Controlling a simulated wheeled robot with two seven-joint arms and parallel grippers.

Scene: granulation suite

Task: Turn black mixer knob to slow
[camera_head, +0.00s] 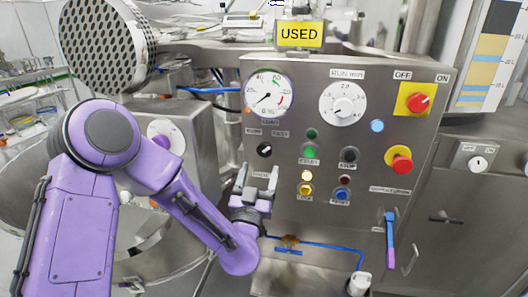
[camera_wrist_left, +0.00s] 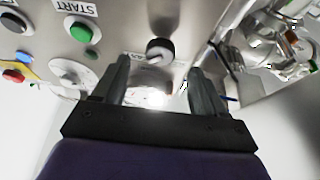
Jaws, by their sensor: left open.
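The black mixer knob (camera_head: 265,149) sits on the steel control panel (camera_head: 330,215), left of the green start button, below two small labels. The right label seems to read FAST; the left one is too blurred to read. In the left wrist view the knob (camera_wrist_left: 160,48) has a pale mark on its face; its exact setting is hard to tell. My left gripper (camera_head: 260,169) is open and empty just below the knob in the head view. In the left wrist view the knob appears between and just beyond the fingertips (camera_wrist_left: 158,65), with no visible contact. My right gripper is out of view.
Close by are the green start button (camera_head: 309,152), a black button (camera_head: 348,154) and yellow button (camera_head: 305,189). A gauge (camera_head: 268,93) and dial (camera_head: 343,103) sit above. A red emergency button (camera_head: 399,159) and red switch (camera_head: 417,103) are at right.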

